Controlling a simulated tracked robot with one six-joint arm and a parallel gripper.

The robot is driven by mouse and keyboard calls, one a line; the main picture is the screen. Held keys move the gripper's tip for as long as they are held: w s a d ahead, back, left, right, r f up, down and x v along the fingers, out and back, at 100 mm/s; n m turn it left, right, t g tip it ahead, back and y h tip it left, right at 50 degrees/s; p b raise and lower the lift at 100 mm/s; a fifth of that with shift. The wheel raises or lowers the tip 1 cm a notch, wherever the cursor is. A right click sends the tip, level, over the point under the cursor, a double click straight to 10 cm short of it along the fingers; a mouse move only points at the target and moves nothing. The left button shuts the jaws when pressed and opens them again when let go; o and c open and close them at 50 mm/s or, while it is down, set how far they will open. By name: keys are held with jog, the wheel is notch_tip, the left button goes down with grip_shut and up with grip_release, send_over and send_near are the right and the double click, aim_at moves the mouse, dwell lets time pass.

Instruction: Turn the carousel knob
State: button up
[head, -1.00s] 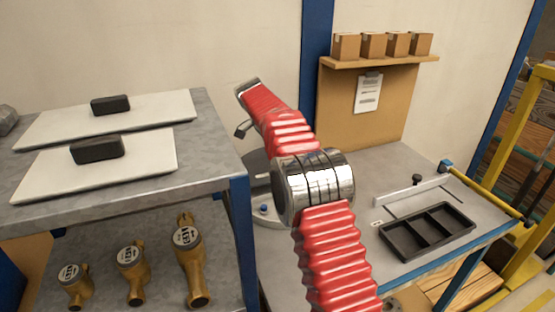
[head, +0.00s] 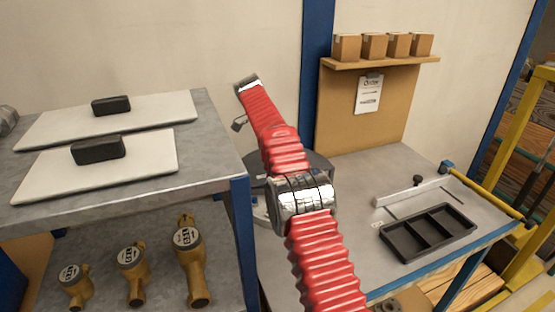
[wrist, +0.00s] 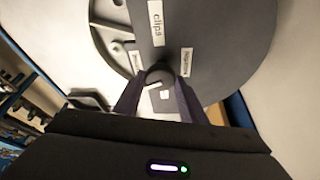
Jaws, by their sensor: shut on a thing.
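The carousel (wrist: 228,50) is a dark grey round tray with raised dividers and white labels, one reading "clips". It fills the top of the wrist view. Its dark round knob (wrist: 160,72) stands at the middle. My gripper (wrist: 159,88) is shut on the knob, one finger on each side of it. In the head view the carousel (head: 321,168) shows only in part behind my red arm, on the grey bench.
A steel shelf unit (head: 218,138) with white boards and black blocks stands left, with brass meters (head: 190,262) below. A black compartment tray (head: 428,233) lies on the bench (head: 350,165) at right. A blue post (head: 317,80) rises behind the arm.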

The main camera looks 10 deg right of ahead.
jog(key=shift+s+d+f, duration=0.1)
jog(key=shift+s+f, duration=0.05)
jog(key=o, duration=1)
